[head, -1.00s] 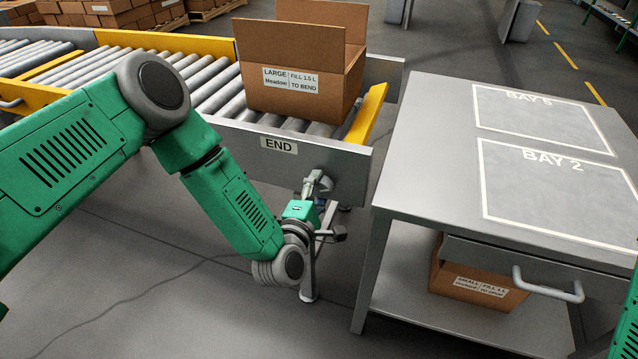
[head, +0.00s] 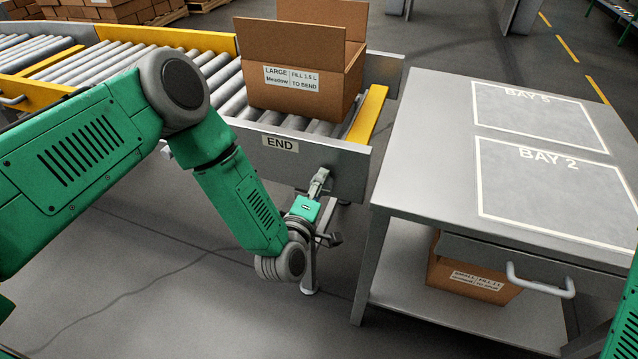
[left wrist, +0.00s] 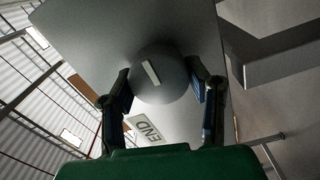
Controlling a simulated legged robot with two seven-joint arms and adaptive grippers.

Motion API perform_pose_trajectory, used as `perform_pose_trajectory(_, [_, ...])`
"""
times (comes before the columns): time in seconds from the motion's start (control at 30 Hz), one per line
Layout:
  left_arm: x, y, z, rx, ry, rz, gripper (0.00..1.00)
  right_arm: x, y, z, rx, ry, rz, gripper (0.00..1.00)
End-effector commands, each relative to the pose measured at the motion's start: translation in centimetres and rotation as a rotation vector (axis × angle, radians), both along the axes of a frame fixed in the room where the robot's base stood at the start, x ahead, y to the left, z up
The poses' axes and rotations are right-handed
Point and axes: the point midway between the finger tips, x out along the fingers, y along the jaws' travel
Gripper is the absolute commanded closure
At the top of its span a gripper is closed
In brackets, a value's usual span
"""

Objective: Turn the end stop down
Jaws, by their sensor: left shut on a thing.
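The yellow end stop (head: 369,114) stands up across the end of the roller conveyor, beside the large carton. A round grey knob (left wrist: 160,76) with a white line sits on the conveyor's end plate (head: 345,170), near the END label. My left gripper (head: 318,182) reaches up to this plate from below. In the left wrist view its two fingers are on either side of the knob, shut on it. The knob's white line is slightly tilted there. In the head view the gripper mostly hides the knob. My right gripper is out of view.
A large open carton (head: 300,85) stands on the rollers. A grey metal table (head: 425,150) with marked bays is close on the right, with a drawer handle and a small carton (head: 470,285) on its lower shelf. Open floor lies at front left.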

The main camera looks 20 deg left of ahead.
Motion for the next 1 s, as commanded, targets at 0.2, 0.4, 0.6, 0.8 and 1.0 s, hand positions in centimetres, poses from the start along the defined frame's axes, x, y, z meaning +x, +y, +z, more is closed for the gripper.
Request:
perform_pose_trajectory(0.2, [-0.5, -0.3, -0.7, 0.003, 0.019, -0.01, 0.85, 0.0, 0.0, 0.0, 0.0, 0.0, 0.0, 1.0])
perform_pose_trajectory(0.4, [-0.4, -0.2, -0.6, 0.003, 0.016, -0.008, 0.35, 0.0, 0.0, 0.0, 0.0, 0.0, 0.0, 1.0])
perform_pose_trajectory(0.6, [-0.3, -0.1, -0.3, 0.001, 0.009, -0.004, 0.35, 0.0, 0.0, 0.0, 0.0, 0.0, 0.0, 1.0])
perform_pose_trajectory(0.8, [-1.6, -0.1, -0.3, 0.001, 0.01, -0.004, 0.35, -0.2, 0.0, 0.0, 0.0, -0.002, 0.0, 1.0])
perform_pose_trajectory(1.0, [-5.6, 0.1, -0.4, -0.001, 0.013, -0.005, 0.35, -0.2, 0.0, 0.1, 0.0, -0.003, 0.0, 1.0])
